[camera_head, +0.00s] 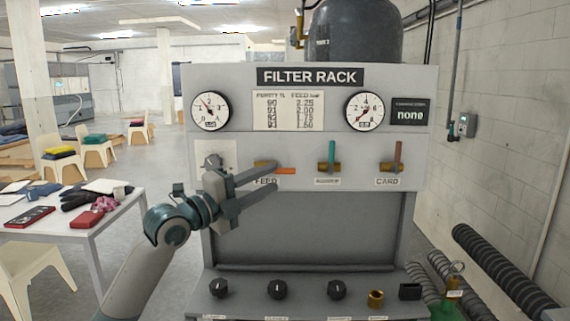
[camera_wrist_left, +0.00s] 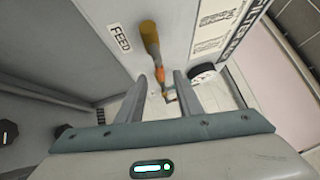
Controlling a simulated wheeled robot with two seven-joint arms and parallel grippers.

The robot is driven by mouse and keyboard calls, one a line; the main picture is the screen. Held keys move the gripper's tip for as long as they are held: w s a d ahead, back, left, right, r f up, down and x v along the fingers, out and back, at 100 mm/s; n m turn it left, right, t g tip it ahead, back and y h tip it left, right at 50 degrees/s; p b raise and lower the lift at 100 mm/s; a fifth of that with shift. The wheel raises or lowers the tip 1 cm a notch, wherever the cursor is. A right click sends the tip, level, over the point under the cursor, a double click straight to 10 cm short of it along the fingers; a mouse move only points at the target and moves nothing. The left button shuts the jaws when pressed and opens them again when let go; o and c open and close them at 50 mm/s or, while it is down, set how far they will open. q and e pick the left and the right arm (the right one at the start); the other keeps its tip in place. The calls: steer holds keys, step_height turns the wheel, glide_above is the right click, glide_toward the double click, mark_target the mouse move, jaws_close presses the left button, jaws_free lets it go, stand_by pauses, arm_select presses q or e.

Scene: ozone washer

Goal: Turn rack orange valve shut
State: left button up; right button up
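The orange valve handle (camera_head: 286,171) is on the left of the grey filter rack, above the FEED label (camera_head: 265,181), and points sideways to the right. Its brass body (camera_wrist_left: 149,40) shows in the left wrist view, with the orange handle (camera_wrist_left: 160,73) near my fingertips. My left gripper (camera_head: 276,177) is in front of this valve, its two fingers apart, pointing right and partly covering the valve. Nothing is clearly held, and I cannot tell whether a finger touches the handle. My right gripper is in neither view.
A teal-handled valve (camera_head: 332,152) and a brown-handled CARD valve (camera_head: 398,152) stand upright to the right. Two gauges (camera_head: 211,111) (camera_head: 365,112) sit above. Black knobs (camera_head: 277,289) line the lower ledge. A cluttered table (camera_head: 50,237) stands at left.

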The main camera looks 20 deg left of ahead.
mark_target(281, 172)
arm_select(q)
steer(key=p+x, duration=0.2)
steer(key=x, duration=0.3)
steer(key=shift+r, duration=0.15)
steer(key=shift+w+d, duration=0.3)
steer(key=shift+w, duration=0.25)
jaws_close()
